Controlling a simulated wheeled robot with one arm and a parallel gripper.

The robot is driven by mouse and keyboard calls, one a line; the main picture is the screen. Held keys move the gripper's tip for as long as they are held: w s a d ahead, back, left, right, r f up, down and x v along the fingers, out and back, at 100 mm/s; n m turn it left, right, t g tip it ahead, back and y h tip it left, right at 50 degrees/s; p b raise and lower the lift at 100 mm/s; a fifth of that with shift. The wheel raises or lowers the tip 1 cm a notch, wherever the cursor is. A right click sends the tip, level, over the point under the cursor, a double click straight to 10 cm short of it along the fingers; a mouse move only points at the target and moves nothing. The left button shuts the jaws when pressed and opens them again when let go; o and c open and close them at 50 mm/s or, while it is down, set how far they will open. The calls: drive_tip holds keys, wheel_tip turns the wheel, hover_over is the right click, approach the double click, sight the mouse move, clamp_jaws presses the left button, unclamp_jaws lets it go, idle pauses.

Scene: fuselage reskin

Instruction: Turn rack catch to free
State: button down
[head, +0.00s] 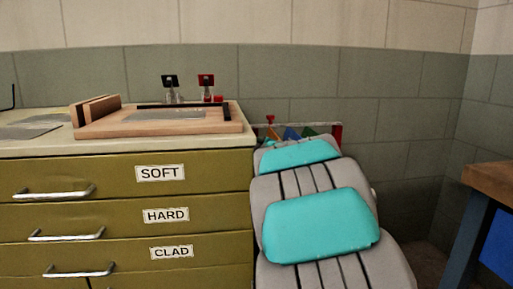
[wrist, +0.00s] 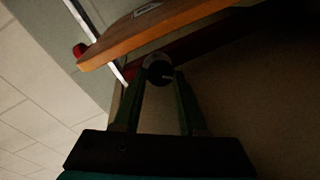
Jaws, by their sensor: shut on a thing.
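In the wrist view, the two fingers of my gripper (wrist: 160,80) are shut on a dark round knob (wrist: 159,68) with a small pale mark. It looks like the rack catch; its turned position is hard to read in the dark picture. An orange panel (wrist: 165,24) with a white label crosses just above the knob, and a dark red bar (wrist: 205,46) runs behind it. In the head view, the rack (head: 337,132) shows by its red end against the wall. My arm hides most of it, along with my gripper and the knob.
An olive drawer cabinet (head: 215,190) labelled SOFT, HARD and CLAD stands left of my arm. On its top lie a wooden board (head: 215,126) and grey sheets (head: 28,131). Coloured panels (head: 292,133) show behind my arm. A wooden-topped bench (head: 492,178) stands at right.

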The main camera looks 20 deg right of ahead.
drive_tip(key=shift+f, duration=0.15)
drive_tip(key=c, duration=0.7)
unclamp_jaws()
drive_tip(key=shift+c, duration=0.2)
drive_tip(key=shift+s, duration=0.1)
drive_tip(key=v, duration=0.7)
drive_tip(key=shift+s, duration=0.3)
